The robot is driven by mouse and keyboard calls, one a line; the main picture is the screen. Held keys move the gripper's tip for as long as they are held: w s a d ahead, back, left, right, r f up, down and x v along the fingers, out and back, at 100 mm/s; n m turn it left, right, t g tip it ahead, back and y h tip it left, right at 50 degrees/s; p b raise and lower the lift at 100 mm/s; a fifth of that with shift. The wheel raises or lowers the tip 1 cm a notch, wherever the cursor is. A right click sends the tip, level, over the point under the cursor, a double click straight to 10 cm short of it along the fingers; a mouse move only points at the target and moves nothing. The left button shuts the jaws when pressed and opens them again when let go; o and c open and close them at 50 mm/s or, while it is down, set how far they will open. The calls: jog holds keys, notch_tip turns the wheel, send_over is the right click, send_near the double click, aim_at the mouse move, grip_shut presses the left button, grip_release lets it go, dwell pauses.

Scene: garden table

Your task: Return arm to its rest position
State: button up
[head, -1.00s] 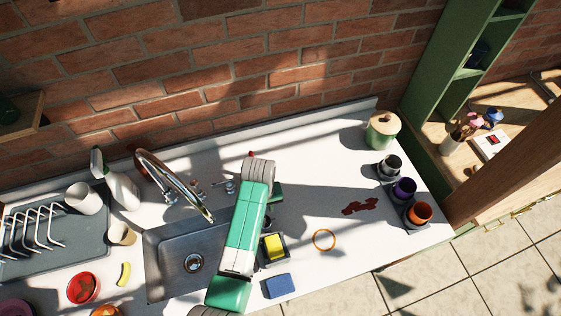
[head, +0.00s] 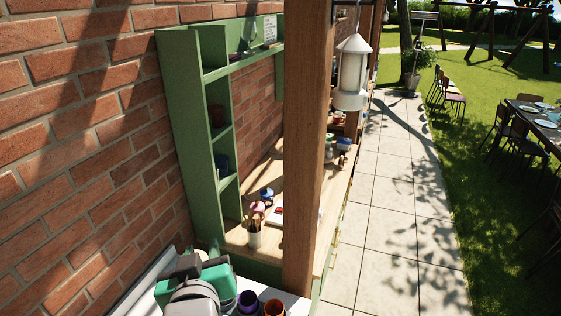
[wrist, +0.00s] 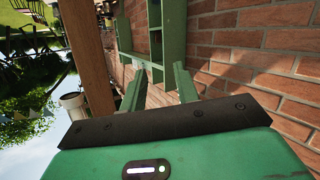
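My gripper (wrist: 159,68) shows in the wrist view with its two green fingers apart and nothing between them. In the head view my folded green and grey arm is at the bottom left, above the white counter. The fingers cannot be made out clearly there.
A green shelf (head: 208,150) stands against the brick wall (head: 80,130), beside a wooden post (head: 305,150). A paved path (head: 390,200) lies to the right.

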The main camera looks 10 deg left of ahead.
jog(key=s+d+r+m+t+h, duration=0.2)
jog(key=s+d+r+t, duration=0.3)
jog(key=d+r, duration=0.6)
jog(key=s+d+r+m+t+h+p, duration=0.1)
jog(key=s+d+r+m+t+h, duration=0.2)
jog(key=r, duration=1.3)
jog(key=s+d+m+t, duration=0.1)
jog(key=s+d+t, duration=0.2)
jog(key=s+d, duration=0.2)
jog(key=shift+s+d+r+m+h, duration=0.2)
jog(key=shift+d+r+m+h, duration=0.1)
jog(key=shift+d, duration=1.05)
